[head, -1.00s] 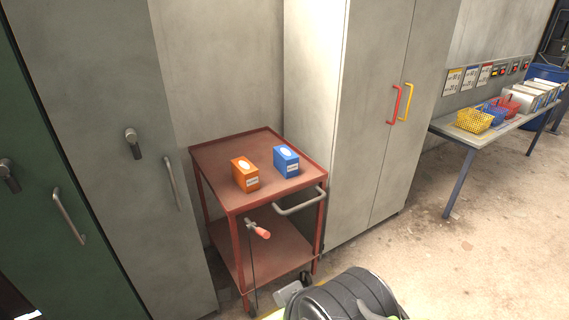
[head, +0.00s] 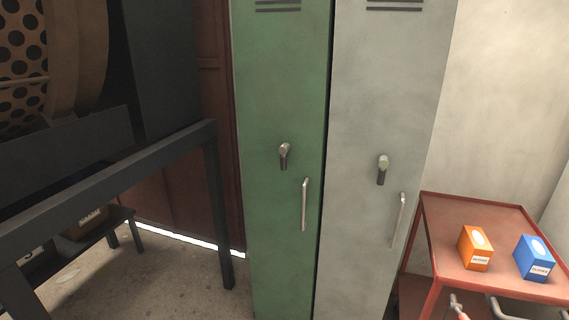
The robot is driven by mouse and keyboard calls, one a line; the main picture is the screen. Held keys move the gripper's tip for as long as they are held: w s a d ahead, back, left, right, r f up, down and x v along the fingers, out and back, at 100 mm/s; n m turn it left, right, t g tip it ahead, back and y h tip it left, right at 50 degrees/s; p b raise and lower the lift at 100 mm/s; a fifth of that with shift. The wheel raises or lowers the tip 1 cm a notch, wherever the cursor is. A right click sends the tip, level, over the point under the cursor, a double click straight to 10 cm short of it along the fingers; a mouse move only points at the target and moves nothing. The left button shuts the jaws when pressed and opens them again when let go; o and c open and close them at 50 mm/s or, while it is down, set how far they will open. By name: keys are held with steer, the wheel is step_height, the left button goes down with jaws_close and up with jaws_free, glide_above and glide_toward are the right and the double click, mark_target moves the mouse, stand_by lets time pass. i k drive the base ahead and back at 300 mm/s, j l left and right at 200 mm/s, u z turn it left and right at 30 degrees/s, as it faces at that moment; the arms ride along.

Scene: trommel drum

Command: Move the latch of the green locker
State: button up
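The green locker (head: 265,230) stands upright near the middle of the head view, with its door shut. Its latch (head: 284,155) is a grey metal lever on a round pivot, hanging roughly straight down at mid-height of the door. A vertical bar handle (head: 305,204) sits below and right of the latch. My gripper is not in view, so its state and its distance from the latch do not show.
A grey locker (head: 365,260) with its own similar latch (head: 383,169) stands against the green one's right side. A red cart (head: 436,225) holds an orange box (head: 475,248) and a blue box (head: 534,257). A dark frame (head: 216,200) stands left; some floor between is clear.

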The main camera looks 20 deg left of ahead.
mark_target(283, 148)
steer(key=i+j+u, duration=0.2)
steer(key=j+u, duration=0.2)
steer(key=j, duration=0.15)
steer(key=i+j+u, duration=0.65)
steer(key=j+u, duration=0.15)
steer(key=i+j+u, duration=0.4)
